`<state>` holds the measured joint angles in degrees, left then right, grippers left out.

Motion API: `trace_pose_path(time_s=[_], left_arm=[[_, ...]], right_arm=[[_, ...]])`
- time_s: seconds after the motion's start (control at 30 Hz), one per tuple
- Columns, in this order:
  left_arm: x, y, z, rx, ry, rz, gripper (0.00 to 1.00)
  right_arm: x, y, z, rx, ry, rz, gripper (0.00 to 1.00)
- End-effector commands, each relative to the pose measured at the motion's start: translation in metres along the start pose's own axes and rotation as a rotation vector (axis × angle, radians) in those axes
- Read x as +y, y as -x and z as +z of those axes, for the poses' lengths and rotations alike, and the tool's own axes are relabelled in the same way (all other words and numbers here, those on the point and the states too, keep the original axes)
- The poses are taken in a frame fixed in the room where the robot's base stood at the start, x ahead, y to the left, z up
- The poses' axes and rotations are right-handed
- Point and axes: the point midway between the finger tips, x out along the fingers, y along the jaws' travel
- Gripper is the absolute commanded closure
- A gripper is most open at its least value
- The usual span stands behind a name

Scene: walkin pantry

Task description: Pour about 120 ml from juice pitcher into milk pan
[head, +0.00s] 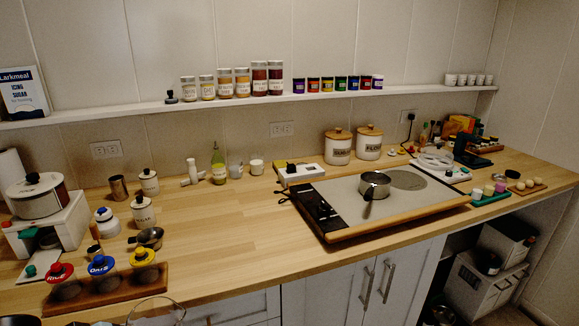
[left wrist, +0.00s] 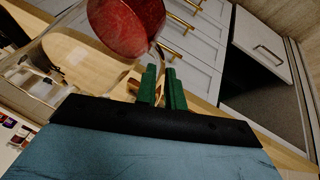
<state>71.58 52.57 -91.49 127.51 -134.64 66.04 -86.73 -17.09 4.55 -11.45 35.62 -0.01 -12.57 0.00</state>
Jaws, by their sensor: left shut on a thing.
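The milk pan (head: 373,184), a small steel saucepan, stands on the cooktop (head: 340,192) with its handle toward the front. The juice pitcher is clear glass; only its rim (head: 156,302) shows at the bottom edge of the head view, left of the cooktop. In the left wrist view the pitcher (left wrist: 42,62) shows red juice (left wrist: 125,25) inside. My left gripper (left wrist: 162,78), with green fingers, is shut on the pitcher; the exact hold on its handle is hard to make out. My right gripper is not in view.
Rice, oats and another jar stand on a wooden tray (head: 110,291) at the front left. A small dark pan (head: 149,237) sits behind them. Canisters (head: 338,147) stand behind the cooktop. The counter (head: 225,245) left of the cooktop is clear.

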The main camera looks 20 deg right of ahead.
Motion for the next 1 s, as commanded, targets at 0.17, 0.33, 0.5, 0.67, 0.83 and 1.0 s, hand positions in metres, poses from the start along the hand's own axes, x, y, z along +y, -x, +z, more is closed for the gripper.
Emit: trace_pose_path(time_s=[0.17,0.33,0.5,0.67,0.83,1.0], left_arm=[[-0.012,0.007,0.012,-0.048,-0.137,0.072,1.00],[-0.017,0.009,0.017,-0.082,-0.237,0.122,1.00],[-0.018,0.010,0.018,-0.095,-0.272,0.139,1.00],[-0.020,0.010,0.017,-0.095,-0.271,0.138,1.00],[-0.027,0.011,0.016,-0.090,-0.255,0.129,1.00],[-0.038,0.012,0.015,-0.082,-0.235,0.118,1.00]], right_arm=[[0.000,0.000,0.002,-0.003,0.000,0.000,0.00],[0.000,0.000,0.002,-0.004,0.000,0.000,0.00],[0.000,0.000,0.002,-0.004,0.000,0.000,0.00],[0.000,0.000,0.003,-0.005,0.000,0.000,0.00],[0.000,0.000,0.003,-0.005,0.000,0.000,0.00],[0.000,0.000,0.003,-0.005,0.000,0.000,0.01]])
